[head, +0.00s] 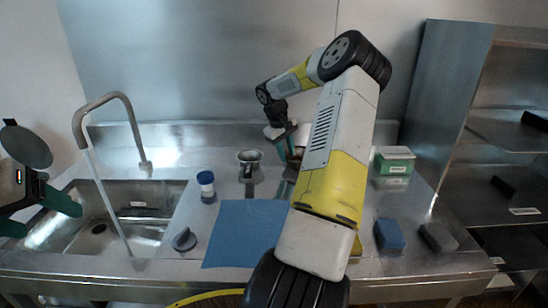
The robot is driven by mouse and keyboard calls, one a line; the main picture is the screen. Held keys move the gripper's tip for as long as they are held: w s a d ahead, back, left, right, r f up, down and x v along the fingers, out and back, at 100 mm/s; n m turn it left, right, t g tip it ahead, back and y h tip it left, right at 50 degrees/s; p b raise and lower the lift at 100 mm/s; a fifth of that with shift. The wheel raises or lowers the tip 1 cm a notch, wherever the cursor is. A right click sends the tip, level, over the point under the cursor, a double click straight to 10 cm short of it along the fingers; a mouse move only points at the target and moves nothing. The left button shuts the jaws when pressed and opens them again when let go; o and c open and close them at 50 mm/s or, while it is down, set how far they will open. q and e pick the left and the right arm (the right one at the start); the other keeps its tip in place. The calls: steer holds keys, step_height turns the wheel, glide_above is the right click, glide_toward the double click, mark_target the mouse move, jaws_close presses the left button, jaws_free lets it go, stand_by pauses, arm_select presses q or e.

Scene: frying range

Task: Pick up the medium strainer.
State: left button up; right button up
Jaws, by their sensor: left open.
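A small metal strainer-like bowl (250,156) stands on the counter at the back centre, its dark handle pointing towards me. Another metallic piece (300,138) shows just right of it, mostly hidden behind my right gripper and arm. I cannot tell which one is the medium strainer. My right gripper (286,146) points down at the back of the counter, right of the small bowl and in front of the metallic piece. Its fingertips are partly hidden, so its opening and any contact are unclear. My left gripper (40,216) is open and empty at the far left, by the sink.
A sink (150,187) with a tall faucet (78,118) is at left. A blue-capped jar (207,185), dark round object (184,240) and blue mat (235,232) lie centre-left. A green-and-white box (394,160), blue sponge (389,234) and grey block (438,238) are right, beside shelves (510,130).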

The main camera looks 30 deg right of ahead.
mark_target(288, 161)
steer(key=x, duration=0.4)
steer(key=shift+s, duration=0.1)
steer(key=shift+a, duration=0.1)
jaws_close()
stand_by(1.2)
